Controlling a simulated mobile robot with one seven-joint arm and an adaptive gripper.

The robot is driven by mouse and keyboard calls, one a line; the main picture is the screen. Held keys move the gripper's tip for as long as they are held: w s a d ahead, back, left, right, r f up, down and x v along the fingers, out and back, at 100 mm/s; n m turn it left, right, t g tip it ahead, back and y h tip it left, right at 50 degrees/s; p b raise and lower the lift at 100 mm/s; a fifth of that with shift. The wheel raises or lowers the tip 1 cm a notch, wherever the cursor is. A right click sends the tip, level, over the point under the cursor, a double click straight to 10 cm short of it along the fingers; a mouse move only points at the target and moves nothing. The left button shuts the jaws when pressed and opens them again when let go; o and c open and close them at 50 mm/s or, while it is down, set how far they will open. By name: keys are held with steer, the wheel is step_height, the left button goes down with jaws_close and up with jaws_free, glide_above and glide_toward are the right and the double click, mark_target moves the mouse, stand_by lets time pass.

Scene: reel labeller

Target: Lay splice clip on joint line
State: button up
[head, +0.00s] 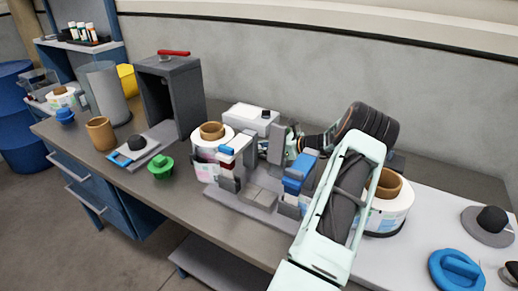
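A grey splicing station (262,198) stands mid-bench between a left label reel (205,150) and a right label reel (395,212), both white with brown cores. It carries upright grey blocks and parts with blue, white and red tops. My gripper (291,146) is small in view above the back of the station, at the end of the dark wrist, pointing left. Its fingers blend with the grey blocks, so I cannot tell whether they are open or hold anything. I cannot pick out the splice clip or the joint line; my arm hides the station's right side.
A white box (250,117) stands behind the station. To the left are a grey cabinet (186,95) with a red handle, a green knob (160,167) and a brown cup (101,134). A blue disc (456,272) and a grey disc (487,238) lie at right.

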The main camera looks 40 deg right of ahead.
steer(key=shift+f, duration=0.2)
steer(key=o, duration=1.1)
steer(key=shift+c, duration=0.2)
steer(key=shift+r, duration=0.15)
